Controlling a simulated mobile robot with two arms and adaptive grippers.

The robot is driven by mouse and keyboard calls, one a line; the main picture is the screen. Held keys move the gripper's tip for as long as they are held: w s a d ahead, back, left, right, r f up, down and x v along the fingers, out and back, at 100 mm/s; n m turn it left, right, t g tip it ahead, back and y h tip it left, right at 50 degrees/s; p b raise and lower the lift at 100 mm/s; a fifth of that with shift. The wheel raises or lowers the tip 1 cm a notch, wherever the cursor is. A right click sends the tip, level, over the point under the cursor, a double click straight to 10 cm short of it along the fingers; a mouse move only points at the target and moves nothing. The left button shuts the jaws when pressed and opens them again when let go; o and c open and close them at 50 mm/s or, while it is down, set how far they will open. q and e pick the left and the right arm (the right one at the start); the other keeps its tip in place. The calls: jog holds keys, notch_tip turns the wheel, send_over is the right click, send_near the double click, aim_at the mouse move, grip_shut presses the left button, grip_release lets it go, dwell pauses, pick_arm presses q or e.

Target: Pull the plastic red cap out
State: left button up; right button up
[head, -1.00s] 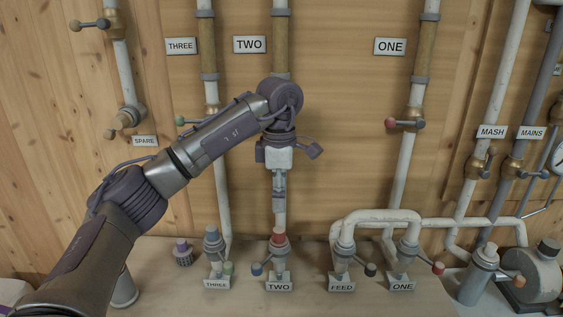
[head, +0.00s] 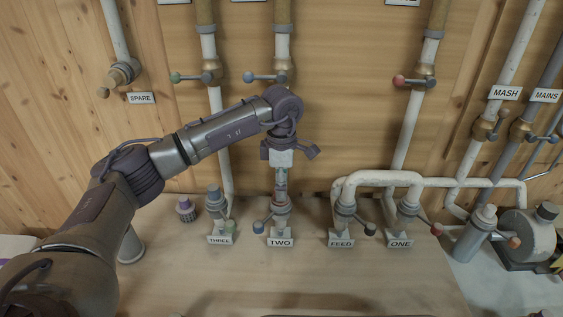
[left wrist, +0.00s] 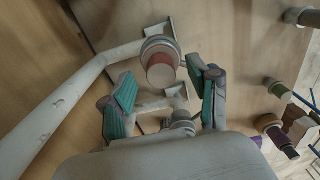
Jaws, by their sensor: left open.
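The red cap (left wrist: 160,74) sits on the upright outlet labelled TWO (head: 281,242). In the head view my left gripper (head: 281,189) points down right over this outlet and hides most of the cap. In the left wrist view the gripper (left wrist: 160,80) is open, with one teal-padded finger on each side. The cap's round reddish end shows between and beyond the fingertips, with clear gaps at both sides. Nothing is held. My right gripper is not in view.
The grey-blue capped outlet THREE (head: 215,200) stands close at left. The joined FEED pipe (head: 345,205) and ONE pipe (head: 409,207) stand at right. The bench front is clear.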

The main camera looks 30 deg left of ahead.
pick_arm(q)
jog(key=shift+f, duration=1.1)
jog(key=shift+r, duration=0.1)
grip_shut()
